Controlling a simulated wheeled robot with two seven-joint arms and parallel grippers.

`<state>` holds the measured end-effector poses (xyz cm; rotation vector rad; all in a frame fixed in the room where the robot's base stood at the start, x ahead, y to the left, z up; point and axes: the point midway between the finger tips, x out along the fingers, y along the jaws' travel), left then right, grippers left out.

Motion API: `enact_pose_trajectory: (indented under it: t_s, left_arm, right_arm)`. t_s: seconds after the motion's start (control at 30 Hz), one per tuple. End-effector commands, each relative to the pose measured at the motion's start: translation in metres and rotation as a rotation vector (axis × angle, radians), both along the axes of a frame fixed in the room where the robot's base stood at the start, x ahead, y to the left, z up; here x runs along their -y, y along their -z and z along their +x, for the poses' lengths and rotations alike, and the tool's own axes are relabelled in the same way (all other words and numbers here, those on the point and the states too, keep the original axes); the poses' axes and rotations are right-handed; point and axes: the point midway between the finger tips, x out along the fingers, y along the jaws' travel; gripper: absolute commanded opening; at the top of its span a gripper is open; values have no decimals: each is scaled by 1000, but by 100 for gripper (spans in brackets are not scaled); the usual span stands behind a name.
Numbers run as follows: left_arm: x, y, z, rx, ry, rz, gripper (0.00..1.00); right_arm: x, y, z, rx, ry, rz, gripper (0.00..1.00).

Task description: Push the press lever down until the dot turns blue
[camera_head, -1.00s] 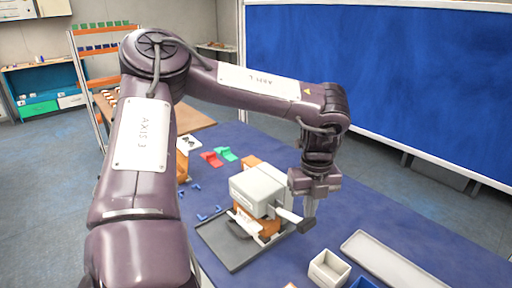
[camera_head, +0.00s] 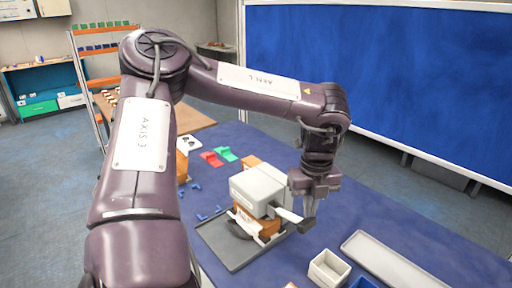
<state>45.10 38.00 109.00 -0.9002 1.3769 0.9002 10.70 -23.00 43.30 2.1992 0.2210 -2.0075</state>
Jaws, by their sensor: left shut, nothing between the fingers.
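The press (camera_head: 257,188) has a pale grey upper body over an orange-brown part. It stands on a dark grey base plate (camera_head: 219,241) on the blue table. Its lever (camera_head: 287,214) is a light bar sticking out to the right, with a dark end. My left gripper (camera_head: 308,222) is shut and points down at the lever's outer end. It appears to touch the lever there, but the exact contact is hard to tell. I cannot make out a dot on the press from this side. My right gripper is not in view.
A small cream bin (camera_head: 328,268), a blue bin (camera_head: 364,283) and a long grey tray (camera_head: 392,262) lie at front right. Red (camera_head: 212,159) and green (camera_head: 226,154) parts and small blue brackets lie behind and left of the press. A blue panel (camera_head: 380,80) stands behind the table.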

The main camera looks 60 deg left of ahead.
Motion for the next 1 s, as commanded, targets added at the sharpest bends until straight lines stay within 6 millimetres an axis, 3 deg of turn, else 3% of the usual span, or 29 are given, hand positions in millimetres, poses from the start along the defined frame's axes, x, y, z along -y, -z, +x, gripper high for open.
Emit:
enact_pose_trajectory:
  t_s: [0.57,1.0]
  left_arm:
    - [0,2,0,0,0,0,0]
    - [-1,31,0,0,0,0,0]
  right_arm:
    - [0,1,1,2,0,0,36]
    - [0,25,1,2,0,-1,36]
